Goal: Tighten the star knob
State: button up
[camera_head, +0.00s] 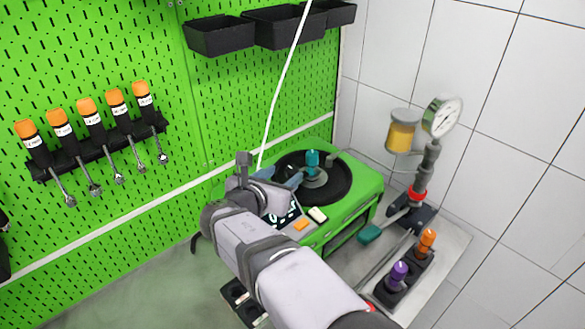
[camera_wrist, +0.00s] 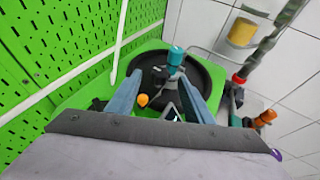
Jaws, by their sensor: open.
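A teal upright knob or cap (camera_head: 312,160) stands on a grey hub in the middle of a round black plate (camera_head: 335,188). It is the likeliest star knob, but I cannot make out a star shape. My gripper (camera_head: 281,176) is open and empty, over the plate's left part, with the teal piece just right of the fingers. In the wrist view the teal piece (camera_wrist: 175,57) shows just beyond and between the fingertips (camera_wrist: 163,70), apart from them as far as I can tell. A small orange ball-ended part (camera_wrist: 143,99) shows between the fingers. My arm hides the machine's left front.
The plate sits on a green machine (camera_head: 365,200) with a display and buttons. To its right stand a pressure gauge (camera_head: 442,116), a yellow cup (camera_head: 401,134), and purple (camera_head: 398,274) and orange (camera_head: 427,241) knobs. A white cord (camera_head: 283,75) rises behind my gripper.

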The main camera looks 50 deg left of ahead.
aim_at(292, 168)
jog(key=shift+p+x, duration=1.7)
jog(key=shift+x, duration=1.8)
jog(key=shift+d, duration=0.1)
jog(key=c, duration=1)
